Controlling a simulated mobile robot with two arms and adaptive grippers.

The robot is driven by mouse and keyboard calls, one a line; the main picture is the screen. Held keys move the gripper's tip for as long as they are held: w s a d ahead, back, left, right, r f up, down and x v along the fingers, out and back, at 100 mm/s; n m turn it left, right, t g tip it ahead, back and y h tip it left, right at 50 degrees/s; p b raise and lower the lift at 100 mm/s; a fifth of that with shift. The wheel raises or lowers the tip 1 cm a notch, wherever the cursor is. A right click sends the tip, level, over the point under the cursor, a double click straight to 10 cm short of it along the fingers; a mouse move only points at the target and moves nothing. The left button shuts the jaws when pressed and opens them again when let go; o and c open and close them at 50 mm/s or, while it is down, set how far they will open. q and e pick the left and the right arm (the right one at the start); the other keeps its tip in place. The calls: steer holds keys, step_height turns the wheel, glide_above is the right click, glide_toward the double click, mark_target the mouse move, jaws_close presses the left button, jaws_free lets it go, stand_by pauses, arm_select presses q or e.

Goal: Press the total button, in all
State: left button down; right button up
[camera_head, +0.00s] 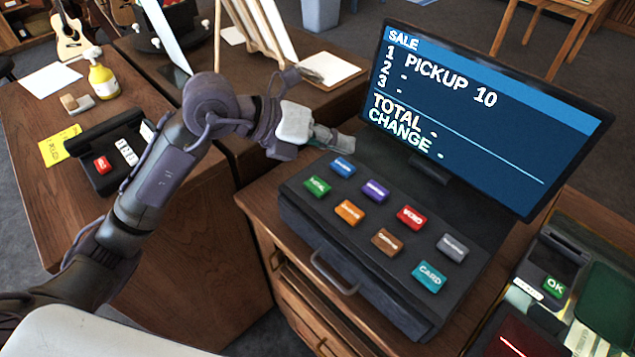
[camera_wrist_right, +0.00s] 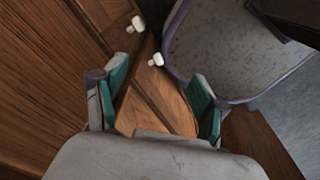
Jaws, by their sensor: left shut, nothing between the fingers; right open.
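The till (camera_head: 330,235) is a black register with coloured buttons in two rows. A green button (camera_head: 317,187) at its left end has a label that seems to read TOTAL. A blue button (camera_head: 342,167) sits just behind it. The till's screen (camera_head: 480,110) reads SALE, line 1 PICKUP 10, with dashes beside lines 2 and 3, TOTAL and CHANGE. My left gripper (camera_head: 340,142) is shut and empty at the back left of the till, just behind the blue button. My right gripper (camera_wrist_right: 158,98) is open and empty in the right wrist view.
Other buttons include purple (camera_head: 376,190), orange (camera_head: 349,212), red VOID (camera_head: 411,217), brown (camera_head: 387,242), grey (camera_head: 452,247) and teal CARD (camera_head: 429,277). A card terminal with an OK button (camera_head: 554,287) is at right. A yellow bottle (camera_head: 103,78) stands on the left desk.

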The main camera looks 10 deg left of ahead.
mark_target(314, 185)
arm_select(q)
steer(key=a+y, duration=0.1)
steer(key=w+a+f+y, duration=0.1)
steer(key=a, duration=0.1)
steer(key=w+a+y, duration=0.1)
steer(key=shift+a+f+n, duration=0.3)
steer(key=shift+a+n, duration=0.1)
step_height(314, 185, down, 9)
steer(key=b, duration=0.6)
steer(key=shift+r, duration=0.1)
steer(key=shift+b, duration=0.3)
stand_by(0.8)
steer(key=shift+f+b, duration=0.35)
steer(key=shift+f, duration=0.05)
